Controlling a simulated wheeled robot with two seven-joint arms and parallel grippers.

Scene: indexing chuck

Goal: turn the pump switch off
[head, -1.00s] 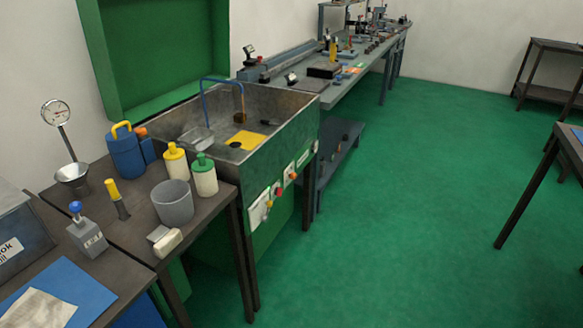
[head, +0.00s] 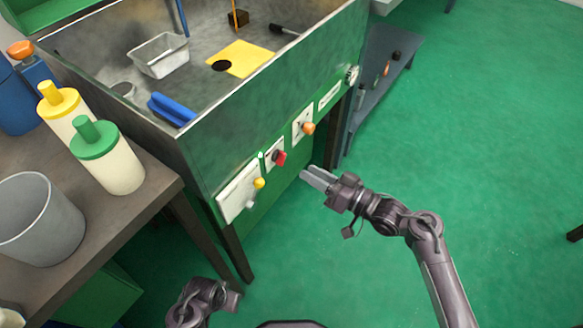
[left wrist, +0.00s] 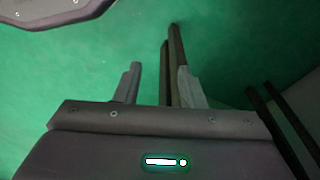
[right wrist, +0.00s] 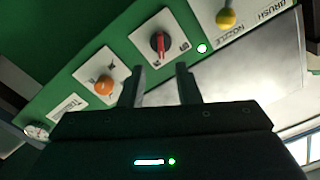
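A red-handled rotary switch (head: 279,158) sits on a small white plate on the green front of the sink. In the right wrist view the switch (right wrist: 160,43) has a black round base, and its red handle points roughly up and down the picture. I cannot read a pump label. My right gripper (head: 307,175) is in front of the panel, a little right of and below the switch, not touching it. In the right wrist view its fingers (right wrist: 160,78) are apart and empty, below the switch. My left gripper (left wrist: 158,75) is open and empty, low over the green floor.
A yellow knob (head: 259,183) sits left of the switch and an orange knob (head: 308,128) right of it. The bench with bottles (head: 110,165) and a grey bucket (head: 40,220) stands left.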

